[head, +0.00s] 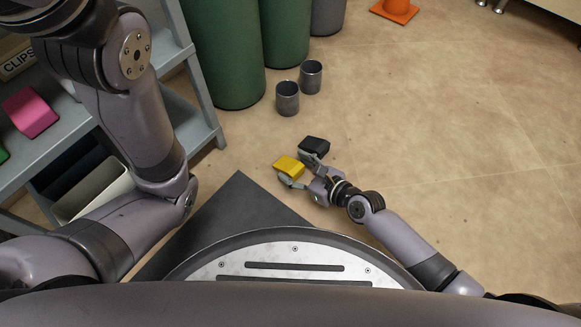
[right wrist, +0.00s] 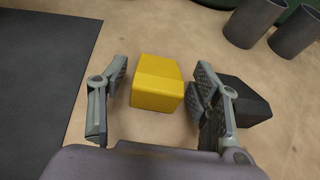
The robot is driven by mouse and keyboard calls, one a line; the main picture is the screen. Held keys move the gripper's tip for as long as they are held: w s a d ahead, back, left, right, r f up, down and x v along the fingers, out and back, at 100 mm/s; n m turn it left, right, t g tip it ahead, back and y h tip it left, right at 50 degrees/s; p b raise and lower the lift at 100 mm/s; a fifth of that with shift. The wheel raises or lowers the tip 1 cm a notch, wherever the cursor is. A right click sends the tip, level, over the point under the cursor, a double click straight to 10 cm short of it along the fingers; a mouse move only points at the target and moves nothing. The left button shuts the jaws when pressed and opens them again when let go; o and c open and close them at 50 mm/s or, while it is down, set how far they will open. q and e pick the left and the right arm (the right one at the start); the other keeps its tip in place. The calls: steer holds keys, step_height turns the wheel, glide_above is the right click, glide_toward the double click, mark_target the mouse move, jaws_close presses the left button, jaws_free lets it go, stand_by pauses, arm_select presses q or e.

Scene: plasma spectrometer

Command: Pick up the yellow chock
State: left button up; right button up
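The yellow chock (head: 289,166) lies on the tan floor in the head view, beside a black chock (head: 315,145). My right gripper (head: 302,171) is down at the floor, with its fingers to either side of the yellow chock. In the right wrist view the yellow chock (right wrist: 157,83) sits between the two open fingers of the right gripper (right wrist: 160,95), with a gap on each side. The black chock (right wrist: 247,100) is just outside the right finger and partly hidden by it. My left arm is at the left of the head view; its gripper does not show.
Two grey metal cups (head: 288,98) stand on the floor beyond the chocks, near green cylinders (head: 224,50). A grey shelf (head: 205,110) with a pink block (head: 30,112) is at the left. A dark mat (head: 235,200) lies left of the gripper.

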steer(key=c, duration=1.1)
steer(key=shift+o, duration=0.2)
